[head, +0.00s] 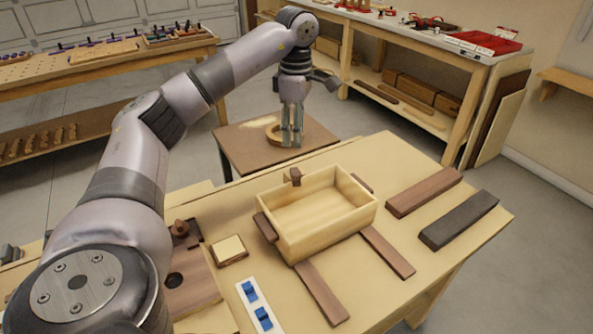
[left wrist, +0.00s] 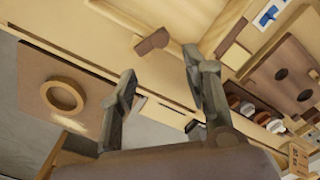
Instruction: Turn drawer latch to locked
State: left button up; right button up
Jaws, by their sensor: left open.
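The drawer (head: 318,213) is a pale open wooden box on the bench. A small dark brown latch (head: 293,177) stands at its far wall, its upper part above the rim. In the left wrist view the brown latch (left wrist: 152,41) lies just beyond my fingertips, with the pale drawer wood around it. My left gripper (head: 291,142) hangs fingers-down beyond the drawer's far side, apart from the latch. In the left wrist view its two fingers (left wrist: 160,66) are spread with nothing between them. My right gripper is not in view.
Dark wooden strips (head: 424,192) lie right of the drawer. A pale block (head: 229,249) and a white plate with blue switches (head: 254,305) lie to its left. A low brown table (head: 240,146) with a wooden ring (head: 273,133) stands behind the bench.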

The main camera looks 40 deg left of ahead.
aim_at(296, 172)
pick_arm(q)
notch_tip(296, 172, down, 12)
jog(key=shift+r+p, duration=0.2)
jog(key=shift+p, duration=0.1)
grip_shut()
dwell(0.5)
